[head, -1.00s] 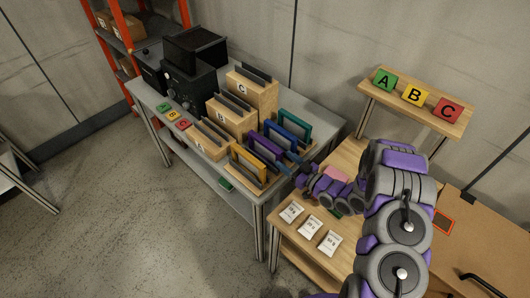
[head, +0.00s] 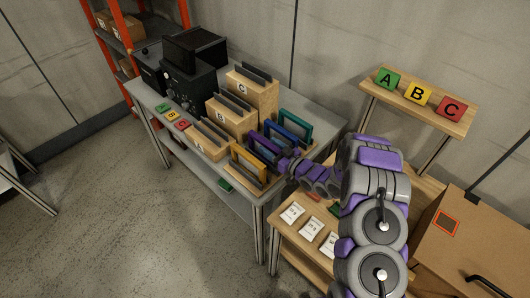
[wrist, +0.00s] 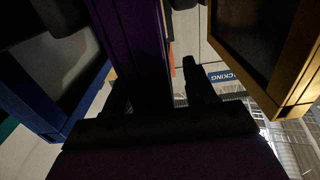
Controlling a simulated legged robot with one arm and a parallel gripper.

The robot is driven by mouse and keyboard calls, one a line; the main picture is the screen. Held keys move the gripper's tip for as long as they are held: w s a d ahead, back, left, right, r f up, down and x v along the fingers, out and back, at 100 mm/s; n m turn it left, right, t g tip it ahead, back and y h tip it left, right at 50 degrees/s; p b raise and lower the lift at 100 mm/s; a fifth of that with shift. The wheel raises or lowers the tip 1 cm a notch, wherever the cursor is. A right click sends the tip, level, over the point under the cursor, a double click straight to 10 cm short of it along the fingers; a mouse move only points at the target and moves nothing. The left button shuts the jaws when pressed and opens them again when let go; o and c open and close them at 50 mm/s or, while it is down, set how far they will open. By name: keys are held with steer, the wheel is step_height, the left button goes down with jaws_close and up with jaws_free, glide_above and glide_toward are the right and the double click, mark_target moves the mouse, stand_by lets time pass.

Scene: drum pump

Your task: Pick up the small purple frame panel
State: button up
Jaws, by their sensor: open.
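The small purple frame panel (head: 259,150) stands upright in a wooden rack on the grey table, between the yellow frame (head: 249,165) and the blue frame (head: 280,141). My gripper (head: 284,163) is at the panel's near right end in the head view. In the wrist view, the purple panel (wrist: 138,42) runs up between the two dark fingers of my gripper (wrist: 156,85). The fingers are open, one on each side of it. Whether they touch it is too dark to tell.
In the wrist view, the blue frame (wrist: 42,98) is close on the left and the yellow frame (wrist: 290,85) on the right. Wooden blocks with slots (head: 233,118) stand behind on the table. A wooden bench with white cards (head: 292,213) lies below my arm.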

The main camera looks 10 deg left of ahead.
steer(key=shift+c, duration=0.2)
jaws_close()
stand_by(0.3)
